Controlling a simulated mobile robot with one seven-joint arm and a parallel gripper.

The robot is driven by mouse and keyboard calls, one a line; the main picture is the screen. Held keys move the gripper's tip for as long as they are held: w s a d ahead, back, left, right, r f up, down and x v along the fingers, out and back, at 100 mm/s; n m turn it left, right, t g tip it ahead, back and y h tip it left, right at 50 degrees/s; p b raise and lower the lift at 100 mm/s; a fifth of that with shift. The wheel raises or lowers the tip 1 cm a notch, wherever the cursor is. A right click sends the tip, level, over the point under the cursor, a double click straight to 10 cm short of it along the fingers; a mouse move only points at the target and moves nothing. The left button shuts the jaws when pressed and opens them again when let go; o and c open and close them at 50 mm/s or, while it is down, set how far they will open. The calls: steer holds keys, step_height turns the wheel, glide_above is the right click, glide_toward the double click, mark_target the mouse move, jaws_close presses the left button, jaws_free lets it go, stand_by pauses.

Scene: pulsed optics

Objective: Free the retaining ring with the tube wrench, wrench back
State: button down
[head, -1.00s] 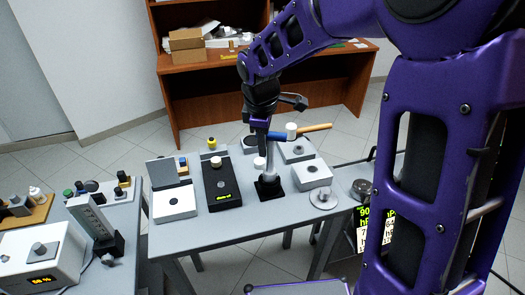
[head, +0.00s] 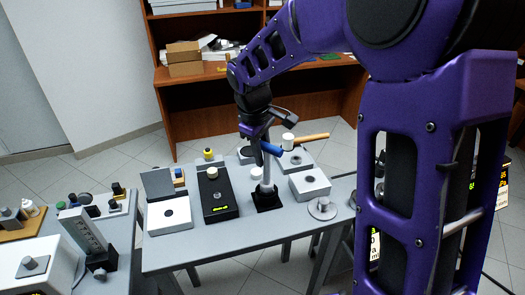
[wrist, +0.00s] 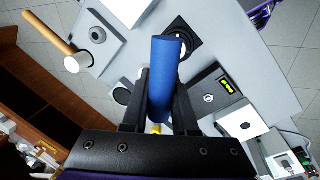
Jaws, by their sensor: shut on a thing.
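My gripper (wrist: 160,110) is shut on the blue handle (wrist: 167,65) of the tube wrench, which lies crosswise between the two black fingers. In the head view my gripper (head: 257,152) hangs over the grey bench, with the blue handle (head: 270,152) sticking out to the right. A silver shaft (head: 265,173) runs down from the handle to a square black mount (head: 266,200). The mount also shows in the wrist view (wrist: 199,50), partly behind the handle. The retaining ring is hidden, and I cannot tell whether the shaft's lower end touches it.
A mallet (head: 313,138) lies behind and right of the handle. A black unit with a green display (head: 220,195) and a white box (head: 168,217) stand left of the mount. A white block (head: 309,185) and a grey disc (head: 322,208) are right. The bench's front strip is clear.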

stand_by(0.4)
steer(key=n+p, duration=0.4)
steer(key=s+n+y+p, duration=0.1)
steer(key=n+p, duration=0.1)
steer(key=shift+a+n+t, duration=0.3)
steer(key=shift+a+n, duration=0.1)
steer(key=shift+r, duration=0.1)
steer(key=n+p, duration=0.1)
steer(key=n, duration=0.1)
steer(key=n+y+p, duration=0.1)
steer(key=n+p, duration=0.1)
steer(key=s+n+p, duration=0.1)
steer(key=n+p, duration=0.1)
steer(key=n, duration=0.1)
